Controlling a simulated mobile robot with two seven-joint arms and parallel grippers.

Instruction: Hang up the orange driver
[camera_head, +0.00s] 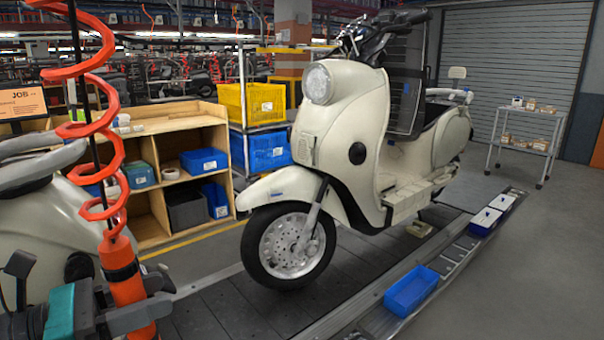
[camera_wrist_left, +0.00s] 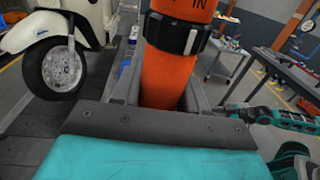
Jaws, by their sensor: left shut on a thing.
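The orange driver (camera_head: 125,282) hangs upright from a coiled orange-red hose (camera_head: 106,150) at the left of the head view. A black band circles its upper part. My left gripper (camera_head: 136,318) is shut on the driver's lower body. In the left wrist view the driver (camera_wrist_left: 166,75) stands between the two grey fingers (camera_wrist_left: 165,98), and its lower end is hidden. A teal and dark part of my right arm shows at the right of the left wrist view; whether its gripper (camera_wrist_left: 236,108) is open is unclear.
A cream scooter (camera_head: 345,150) stands on the slat conveyor (camera_head: 240,305). Another scooter body (camera_head: 60,230) is close behind my left arm. A wooden shelf (camera_head: 160,125) with bins stands behind. A blue tray (camera_head: 411,291) lies on the conveyor's side rail.

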